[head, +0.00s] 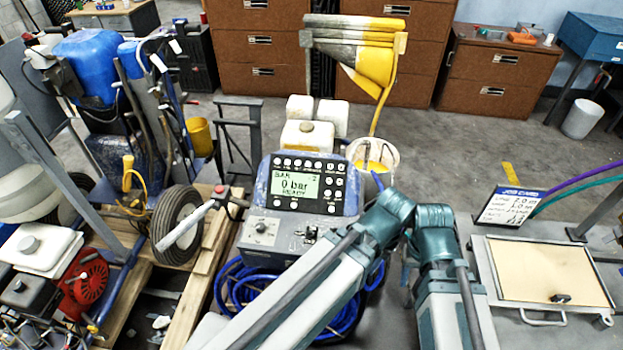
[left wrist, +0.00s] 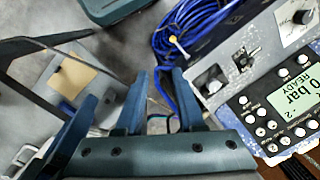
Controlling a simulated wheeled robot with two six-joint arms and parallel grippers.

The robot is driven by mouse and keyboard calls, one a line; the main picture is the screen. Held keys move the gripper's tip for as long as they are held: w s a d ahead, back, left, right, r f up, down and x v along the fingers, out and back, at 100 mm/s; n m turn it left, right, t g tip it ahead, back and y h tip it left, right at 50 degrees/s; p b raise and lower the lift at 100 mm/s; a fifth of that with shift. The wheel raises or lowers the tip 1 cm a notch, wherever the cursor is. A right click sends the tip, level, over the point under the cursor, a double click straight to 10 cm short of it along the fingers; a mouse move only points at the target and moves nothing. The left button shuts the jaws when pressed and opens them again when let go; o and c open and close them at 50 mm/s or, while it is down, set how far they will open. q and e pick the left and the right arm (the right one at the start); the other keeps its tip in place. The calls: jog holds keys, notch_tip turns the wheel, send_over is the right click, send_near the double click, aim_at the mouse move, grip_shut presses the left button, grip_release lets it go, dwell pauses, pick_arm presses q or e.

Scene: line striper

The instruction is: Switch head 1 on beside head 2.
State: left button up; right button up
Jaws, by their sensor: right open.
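The blue-grey control box (head: 262,250) stands in the middle of the head view. Its lit green display (head: 296,187) reads "BAR", "0 bar", "READY" and a small 2. Below the buttons are a knob (head: 262,227) and small switches (head: 309,236). The left wrist view shows a black toggle (left wrist: 243,59) and another switch on a pale plate (left wrist: 211,81); I cannot read their labels or settings. My left gripper (left wrist: 160,80) has its fingers apart, empty, beside the box's switch edge. My right gripper (head: 407,272) is open, right of the box, and partly hidden by my arms.
A coiled blue hose (head: 238,285) lies around the box. A bucket (head: 375,158) with yellow-stained contents stands behind it. A framed tan board (head: 548,270) and a job card (head: 508,206) are at the right. A wheel (head: 178,225) and wooden pallet are at the left.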

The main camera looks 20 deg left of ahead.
pick_arm(q)
grip_shut()
dwell(1.4)
